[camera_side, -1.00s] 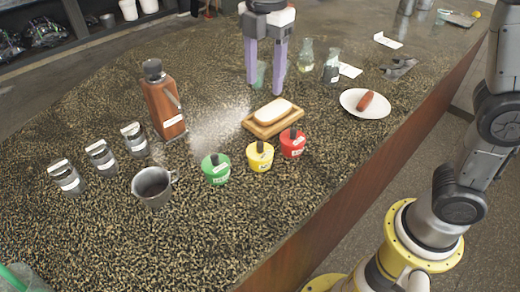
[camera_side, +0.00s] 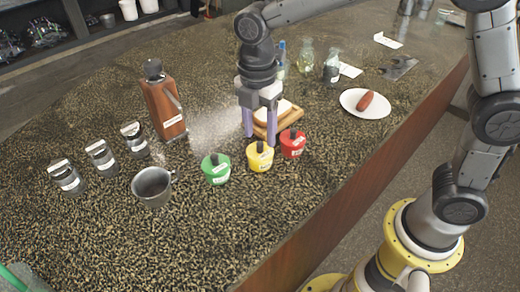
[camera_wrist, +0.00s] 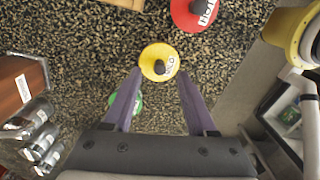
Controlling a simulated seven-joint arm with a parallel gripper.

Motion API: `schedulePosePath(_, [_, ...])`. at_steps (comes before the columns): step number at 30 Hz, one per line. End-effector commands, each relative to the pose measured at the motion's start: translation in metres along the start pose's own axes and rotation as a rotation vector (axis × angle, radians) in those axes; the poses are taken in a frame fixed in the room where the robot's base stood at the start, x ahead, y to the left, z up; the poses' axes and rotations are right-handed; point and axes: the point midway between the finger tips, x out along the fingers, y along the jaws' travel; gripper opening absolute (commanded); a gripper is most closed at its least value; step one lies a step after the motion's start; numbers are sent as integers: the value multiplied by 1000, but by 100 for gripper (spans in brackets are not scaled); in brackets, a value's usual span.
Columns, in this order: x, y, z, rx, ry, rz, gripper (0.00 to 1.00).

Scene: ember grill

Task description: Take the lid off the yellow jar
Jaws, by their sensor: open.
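The yellow jar (camera_side: 260,162) stands upright on the speckled counter between a green jar (camera_side: 216,172) and a red jar (camera_side: 293,147). Its lid carries a dark upright knob (camera_side: 261,147) and is on the jar. My gripper (camera_side: 260,139) is open and empty, its two purple fingers pointing down close above and behind the yellow jar. In the wrist view the yellow jar (camera_wrist: 159,54) appears just ahead of and between the fingertips. The green jar (camera_wrist: 137,103) is partly hidden behind a finger there, and the red jar (camera_wrist: 195,12) lies ahead to the right.
A wooden board (camera_side: 288,124) with a pale block (camera_side: 285,108) sits behind the jars, partly behind my gripper. A white plate (camera_side: 352,109) with a sausage (camera_side: 373,101) is right.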

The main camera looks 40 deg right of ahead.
Motion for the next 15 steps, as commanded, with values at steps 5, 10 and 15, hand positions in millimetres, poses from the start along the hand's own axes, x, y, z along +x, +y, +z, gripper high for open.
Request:
schedulePosePath(5, [23,0,1,0,0,-2,57])
schedulePosePath(10, [28,0,0,0,0,0,57])
schedulePosePath(15, [28,0,0,0,0,0,52])
